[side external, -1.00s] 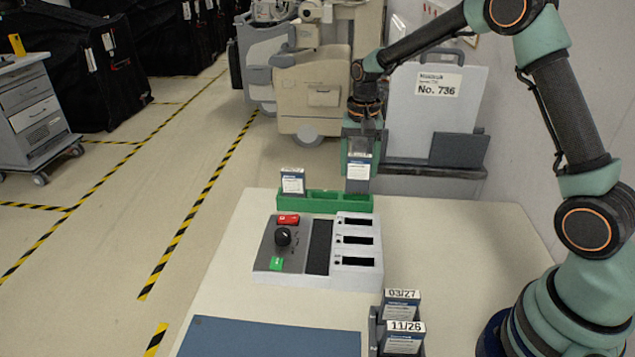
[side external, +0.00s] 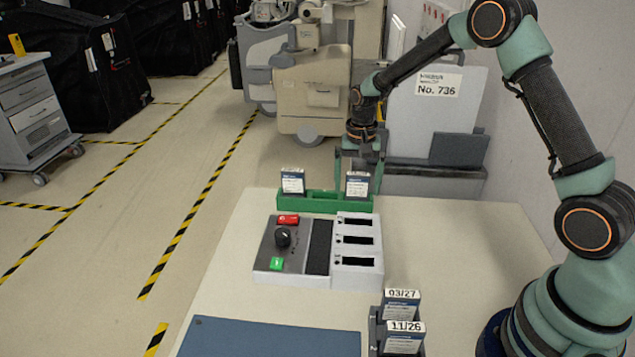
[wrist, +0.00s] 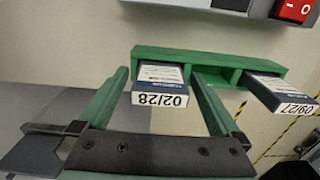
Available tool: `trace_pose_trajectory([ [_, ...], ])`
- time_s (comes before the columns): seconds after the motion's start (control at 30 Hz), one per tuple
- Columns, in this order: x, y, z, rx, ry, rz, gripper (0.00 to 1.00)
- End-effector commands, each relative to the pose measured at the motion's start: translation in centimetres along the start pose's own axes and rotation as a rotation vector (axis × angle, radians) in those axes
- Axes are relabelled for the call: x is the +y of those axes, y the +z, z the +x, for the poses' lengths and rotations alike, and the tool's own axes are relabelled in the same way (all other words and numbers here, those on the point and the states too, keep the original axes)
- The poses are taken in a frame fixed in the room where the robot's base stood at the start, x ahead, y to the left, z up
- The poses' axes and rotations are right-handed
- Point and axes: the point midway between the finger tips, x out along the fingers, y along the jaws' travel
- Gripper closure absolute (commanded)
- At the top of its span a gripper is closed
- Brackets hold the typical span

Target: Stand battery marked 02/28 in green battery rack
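The battery marked 02/28 (wrist: 160,85) stands upright in the left compartment of the green battery rack (wrist: 215,58) in the wrist view. In the side view this battery (side external: 357,183) is at the right end of the rack (side external: 322,203). My gripper (side external: 359,172) is open around it. In the wrist view my gripper's (wrist: 158,72) green fingers lie on both sides of the battery, with a gap on each side. A second battery, marked 09/27 (wrist: 285,92), stands at the other end of the rack; it also shows in the side view (side external: 292,181).
A grey device (side external: 270,250) with a dial and several dark slots sits in front of the rack. Batteries marked 03/27 (side external: 402,302) and 11/26 (side external: 404,340) stand in a dark holder near the front. A blue mat (side external: 270,338) lies front left. The table's right side is clear.

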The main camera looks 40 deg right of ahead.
Motion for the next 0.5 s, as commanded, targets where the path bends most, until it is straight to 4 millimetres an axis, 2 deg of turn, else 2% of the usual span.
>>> trace_pose_trajectory([
  [0.27, 0.0, 0.0, -0.4, 0.001, -0.001, 0.000, 0.00],
  [0.37, 0.0, -0.1, -1.3, 0.002, -0.001, 0.000, 0.00],
  [0.5, -0.1, -0.1, -3.9, 0.005, -0.004, 0.000, 0.00],
])
